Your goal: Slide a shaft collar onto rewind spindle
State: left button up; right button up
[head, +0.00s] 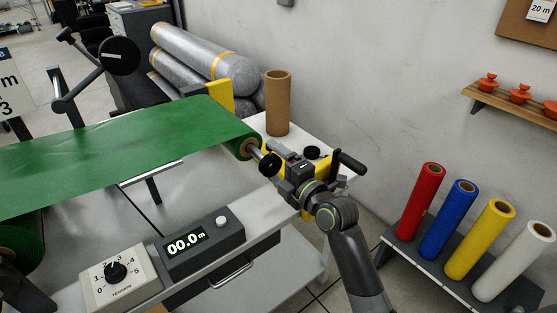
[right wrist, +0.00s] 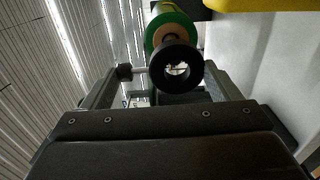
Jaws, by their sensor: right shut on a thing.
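A green film roll (head: 225,125) on the machine has a brown core (head: 248,148), and a short metal spindle end (head: 258,156) sticks out of it toward my right gripper. My right gripper (head: 281,164) is at this end, shut on a black shaft collar (head: 270,164). In the right wrist view the collar (right wrist: 175,67) faces me as a thick black ring, with the green roll (right wrist: 163,27) right behind it. The collar is at the spindle's tip; I cannot tell whether it is around it. My left gripper is not in view.
Yellow machine parts and a black handle (head: 351,162) are close around the right gripper. A cardboard tube (head: 277,103) stands behind. A counter box (head: 200,245) and a tension dial box (head: 120,276) are in front. Several coloured rolls stand on a rack (head: 404,243) at right.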

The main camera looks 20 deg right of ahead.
jog(key=shift+b, duration=0.3)
dwell(0.5)
jog(key=shift+w, duration=0.15)
jog(key=shift+b+x, duration=1.65)
jog(key=shift+x, duration=2)
jog(key=o, duration=1)
jog(key=shift+c, duration=0.2)
